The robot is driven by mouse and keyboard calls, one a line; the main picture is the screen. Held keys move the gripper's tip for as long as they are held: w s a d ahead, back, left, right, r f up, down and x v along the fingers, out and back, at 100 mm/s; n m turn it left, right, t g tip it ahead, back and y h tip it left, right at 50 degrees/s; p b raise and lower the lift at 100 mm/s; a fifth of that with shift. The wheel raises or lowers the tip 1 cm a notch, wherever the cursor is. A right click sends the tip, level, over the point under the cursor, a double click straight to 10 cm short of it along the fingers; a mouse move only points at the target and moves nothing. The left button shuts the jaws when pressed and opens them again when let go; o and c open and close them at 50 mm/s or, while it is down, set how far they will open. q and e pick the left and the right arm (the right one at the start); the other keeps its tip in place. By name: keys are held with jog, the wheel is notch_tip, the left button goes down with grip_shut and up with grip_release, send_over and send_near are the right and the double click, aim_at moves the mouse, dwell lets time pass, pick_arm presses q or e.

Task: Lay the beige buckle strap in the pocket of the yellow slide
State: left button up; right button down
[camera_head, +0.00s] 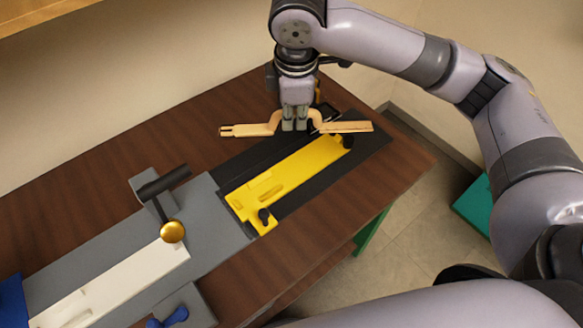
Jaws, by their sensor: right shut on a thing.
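The beige buckle strap (252,130) is held in my right gripper (294,121), which points down and is shut on the strap's raised middle. The strap's two flat ends stick out to the left and right of the fingers. The yellow slide (293,174) lies on a black base on the table, in front of the gripper and lower in the picture. A shallow pocket (271,191) shows in the slide's top near its left end. The strap is at the slide's far side; its exact height above the base is hard to tell. My left gripper is out of view.
A grey fixture (207,225) with a white bar (131,278), a black-handled lever and a gold knob (173,232) stands left of the slide. Bare brown table (120,178) lies behind. The table's right edge is near the slide.

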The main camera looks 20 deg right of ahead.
aim_at(288, 170)
jog(key=w+f+n+p, duration=0.1)
jog(key=f+n, duration=0.1)
jog(key=f, duration=0.4)
jog(key=w+f+n+y+p, duration=0.1)
jog(key=f+n, duration=0.1)
jog(key=f, duration=0.4)
jog(key=w+f+n+p, duration=0.1)
jog(key=f+n+p, duration=0.1)
jog(key=f, duration=0.5)
jog(key=shift+n, duration=0.5)
jog(key=shift+f, duration=0.1)
jog(key=c, duration=2.1)
grip_release()
jog(key=shift+f, duration=0.1)
jog(key=o, duration=0.5)
